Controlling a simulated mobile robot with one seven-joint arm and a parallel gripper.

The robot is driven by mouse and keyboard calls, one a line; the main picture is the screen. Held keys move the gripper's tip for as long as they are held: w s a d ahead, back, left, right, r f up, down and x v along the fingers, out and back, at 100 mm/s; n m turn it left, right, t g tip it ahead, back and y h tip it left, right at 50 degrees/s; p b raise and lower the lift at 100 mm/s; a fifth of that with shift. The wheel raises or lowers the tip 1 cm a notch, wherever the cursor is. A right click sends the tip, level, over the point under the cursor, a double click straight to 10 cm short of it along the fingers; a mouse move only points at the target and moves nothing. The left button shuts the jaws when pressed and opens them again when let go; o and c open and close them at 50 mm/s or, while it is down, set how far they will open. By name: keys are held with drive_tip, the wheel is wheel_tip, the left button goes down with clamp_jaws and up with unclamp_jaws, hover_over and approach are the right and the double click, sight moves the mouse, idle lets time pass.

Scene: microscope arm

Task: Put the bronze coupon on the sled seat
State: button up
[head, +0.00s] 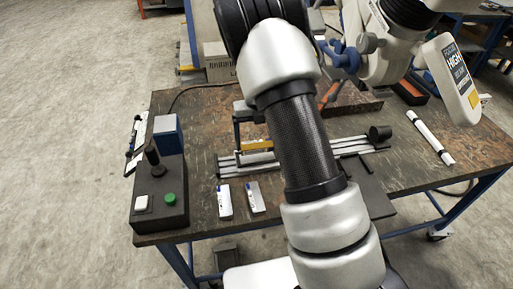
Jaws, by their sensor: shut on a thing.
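A slotted metal rail assembly (347,149) lies across the middle of the bench, partly covered by my arm. At its left part stands a dark upright bracket (237,134), with a small yellow-brown bar (256,145) lying level beside it. The bar has a bronze colour, but I cannot tell whether it is the coupon or part of the sled. The sled seat cannot be made out clearly. My arm crosses the middle of the view and hides the bench behind it. My gripper does not show.
A black control box (160,199) with a green button stands at the left front. Two small white blocks (224,201) lie near the front edge. A microscope head (385,50) hangs at the back right. A white tube (431,137) lies on the right, with bare bench around it.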

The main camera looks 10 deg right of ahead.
sight(257, 142)
drive_tip(key=shift+f, duration=1.8)
drive_tip(key=shift+f, duration=0.2)
drive_tip(key=o, duration=1.2)
drive_tip(key=shift+r, duration=0.1)
